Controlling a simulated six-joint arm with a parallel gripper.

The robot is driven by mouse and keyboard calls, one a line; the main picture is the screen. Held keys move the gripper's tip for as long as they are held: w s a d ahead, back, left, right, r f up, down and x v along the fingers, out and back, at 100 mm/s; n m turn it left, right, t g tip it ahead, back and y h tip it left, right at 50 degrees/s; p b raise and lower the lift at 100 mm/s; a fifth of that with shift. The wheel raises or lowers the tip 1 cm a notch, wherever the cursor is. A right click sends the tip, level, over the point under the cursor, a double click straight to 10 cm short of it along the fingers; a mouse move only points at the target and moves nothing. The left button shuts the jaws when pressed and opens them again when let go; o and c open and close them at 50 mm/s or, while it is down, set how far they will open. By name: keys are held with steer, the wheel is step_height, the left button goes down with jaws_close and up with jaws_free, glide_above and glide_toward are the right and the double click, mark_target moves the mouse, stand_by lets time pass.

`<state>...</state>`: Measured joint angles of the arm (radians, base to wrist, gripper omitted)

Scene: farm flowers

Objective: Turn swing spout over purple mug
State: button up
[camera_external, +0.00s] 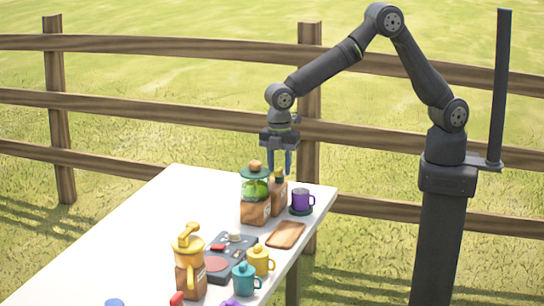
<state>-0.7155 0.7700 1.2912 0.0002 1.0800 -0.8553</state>
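The purple mug (301,201) stands upright on a dark green coaster (301,211) at the table's far right corner. To its left is a glass dispenser with green contents (256,189) on a wooden base. A yellow dispenser (188,250) with a bar on top and a downward yellow piece in front stands nearer the camera. I cannot tell for certain which part is the swing spout. My gripper (280,166) points down above and behind the green dispenser and a dark-capped bottle (279,195).
The white table (120,235) is clear at left. A wooden board (286,235), a dark stove-like panel (232,262), a yellow lidded mug (260,261) and a teal lidded mug (245,279) line the right side. A wooden fence (150,105) stands behind.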

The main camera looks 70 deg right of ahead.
steer(key=shift+f, duration=0.1)
jaws_close()
steer(key=shift+m, duration=0.3)
steer(key=m, duration=0.3)
steer(key=shift+m, duration=0.3)
steer(key=m, duration=0.4)
steer(key=shift+m, duration=0.3)
steer(key=m, duration=0.9)
